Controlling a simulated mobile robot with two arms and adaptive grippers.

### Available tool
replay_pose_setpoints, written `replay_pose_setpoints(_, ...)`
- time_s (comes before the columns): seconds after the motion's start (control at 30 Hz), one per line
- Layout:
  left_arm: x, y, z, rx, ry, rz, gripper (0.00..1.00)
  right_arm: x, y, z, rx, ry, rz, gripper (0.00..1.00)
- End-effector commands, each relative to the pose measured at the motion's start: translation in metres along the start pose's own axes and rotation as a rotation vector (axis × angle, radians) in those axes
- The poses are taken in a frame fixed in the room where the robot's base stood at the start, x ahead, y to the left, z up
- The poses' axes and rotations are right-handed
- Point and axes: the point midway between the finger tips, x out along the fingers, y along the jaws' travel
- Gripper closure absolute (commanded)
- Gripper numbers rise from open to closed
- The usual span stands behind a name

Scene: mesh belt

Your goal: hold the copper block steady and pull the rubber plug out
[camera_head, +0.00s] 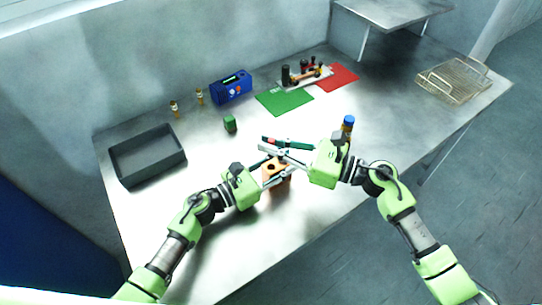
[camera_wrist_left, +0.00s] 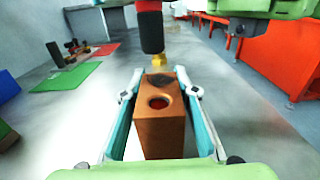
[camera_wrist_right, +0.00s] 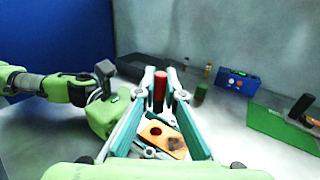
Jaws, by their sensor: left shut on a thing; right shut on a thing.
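The copper block (camera_head: 275,172) is held between the fingers of my left gripper (camera_head: 268,172). In the left wrist view the block (camera_wrist_left: 164,132) stands upright between both fingers, with a round hole and a dark patch on its top. My right gripper (camera_head: 268,142) is shut on the rubber plug, whose red part (camera_wrist_right: 159,90) shows between the fingertips in the right wrist view. In the left wrist view the plug (camera_wrist_left: 151,32) looks red above and black below, and hangs over the block, apart from its top face.
A grey tray (camera_head: 118,164) stands at the left. A blue-capped jar (camera_head: 348,122) stands behind my right gripper. A wire rack (camera_head: 453,82) is far right.

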Motion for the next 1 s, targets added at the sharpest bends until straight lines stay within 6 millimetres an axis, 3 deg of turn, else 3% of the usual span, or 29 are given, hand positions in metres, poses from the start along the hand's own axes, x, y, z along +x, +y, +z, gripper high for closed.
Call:
replay_pose_setpoints(0.2, 0.000, 0.000, 0.000, 0.000, 0.000, -0.001, 0.97, 0.000, 0.000, 0.030, -0.002, 0.001, 0.000, 1.00)
replay_pose_setpoints(0.53, 0.000, 0.000, 0.000, 0.000, 0.000, 0.000, 0.97, 0.000, 0.000, 0.035, 0.001, 0.001, -0.001, 1.00)
replay_pose_setpoints(0.57, 0.000, 0.000, 0.000, 0.000, 0.000, 0.000, 0.64, 0.000, 0.000, 0.035, 0.001, 0.001, 0.000, 1.00)
replay_pose_setpoints(0.6, 0.000, 0.000, 0.000, 0.000, 0.000, 0.000, 0.54, 0.000, 0.000, 0.035, 0.001, 0.001, 0.000, 1.00)
replay_pose_setpoints(1.0, -0.003, 0.000, -0.001, 0.000, 0.001, 0.000, 0.52, 0.000, 0.000, 0.034, 0.001, 0.001, 0.000, 1.00)
